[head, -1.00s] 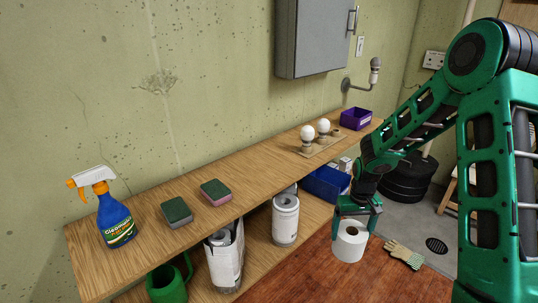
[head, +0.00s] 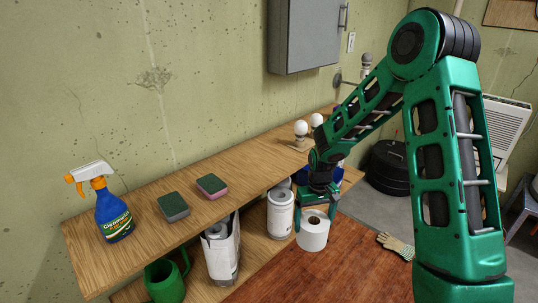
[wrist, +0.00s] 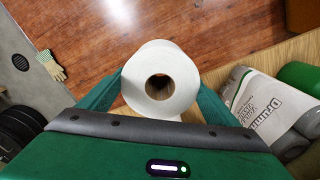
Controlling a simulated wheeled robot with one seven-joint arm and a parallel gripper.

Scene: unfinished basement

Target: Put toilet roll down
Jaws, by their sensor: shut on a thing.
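A white toilet roll (head: 313,234) is held upright in my gripper (head: 318,200), beside the front edge of the wooden shelf. In the wrist view the toilet roll (wrist: 162,80) sits between the two green fingers (wrist: 160,100), its cardboard core facing the camera. My gripper is shut on it from above. Below and around the roll is reddish wooden floor (head: 350,262). I cannot tell how high above the floor the roll is.
The shelf's top board (head: 140,225) carries a spray bottle (head: 112,212), two sponges (head: 211,186) and bulb-like objects (head: 301,130). A glove (head: 396,246) lies on the floor.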

